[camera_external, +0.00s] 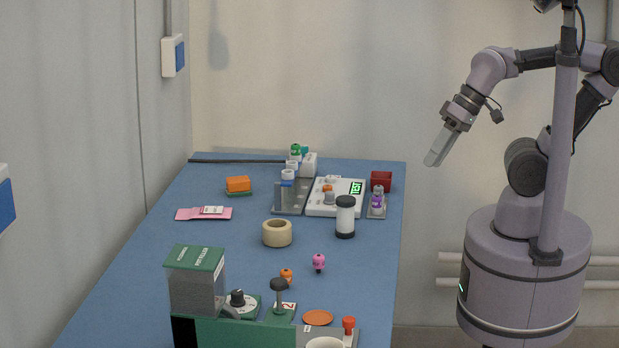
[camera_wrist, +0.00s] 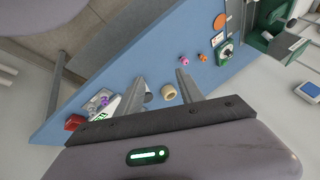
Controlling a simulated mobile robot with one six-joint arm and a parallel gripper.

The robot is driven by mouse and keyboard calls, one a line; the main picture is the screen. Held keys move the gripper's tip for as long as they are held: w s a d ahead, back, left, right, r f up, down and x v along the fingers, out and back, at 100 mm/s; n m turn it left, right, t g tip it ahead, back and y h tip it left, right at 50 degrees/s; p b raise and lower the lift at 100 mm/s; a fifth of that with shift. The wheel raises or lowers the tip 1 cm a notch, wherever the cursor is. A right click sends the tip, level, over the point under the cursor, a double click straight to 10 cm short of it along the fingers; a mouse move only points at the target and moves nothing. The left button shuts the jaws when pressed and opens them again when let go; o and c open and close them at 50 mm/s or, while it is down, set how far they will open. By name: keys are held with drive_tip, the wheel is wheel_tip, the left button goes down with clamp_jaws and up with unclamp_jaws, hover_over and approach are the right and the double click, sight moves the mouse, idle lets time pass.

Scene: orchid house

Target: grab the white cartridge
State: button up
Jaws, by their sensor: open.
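The white cartridge (camera_external: 345,219), a white upright cylinder with a black cap and black base, stands on the blue table near its right edge in the external view. In the wrist view it seems mostly hidden behind my left-hand finger. My gripper (camera_external: 434,161) is raised to the right of the table, well apart from the cartridge, and points down and left. In the wrist view my gripper (camera_wrist: 160,76) has its two fingers spread with nothing between them; the table shows beyond.
A tan tape roll (camera_external: 277,233) stands left of the cartridge. Behind it are a white device with a green display (camera_external: 345,206), a grey rack with vials (camera_external: 289,200) and a red box (camera_external: 381,180). A green-lidded dispenser (camera_external: 195,280) stands at the front.

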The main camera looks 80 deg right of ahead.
drive_tip(key=o, duration=0.5)
drive_tip(key=w+d+r+m+g+p, duration=0.1)
drive_tip(key=w+r+m+p, duration=0.1)
drive_tip(key=w+r+p, duration=0.15)
drive_tip(key=m+g+h+p, duration=0.2)
drive_tip(key=m+g+p, duration=0.35)
drive_tip(key=m, duration=0.25)
hover_over(345, 199)
wheel_tip(345, 199, down, 8)
drive_tip(key=shift+t, duration=0.35)
wheel_tip(345, 199, down, 11)
drive_tip(key=b, duration=0.4)
drive_tip(key=shift+f, duration=0.1)
drive_tip(key=f+b, duration=0.3)
drive_tip(key=f, duration=0.3)
drive_tip(key=shift+d+b, duration=0.2)
drive_tip(key=shift+b, duration=0.1)
drive_tip(key=shift+r, duration=0.1)
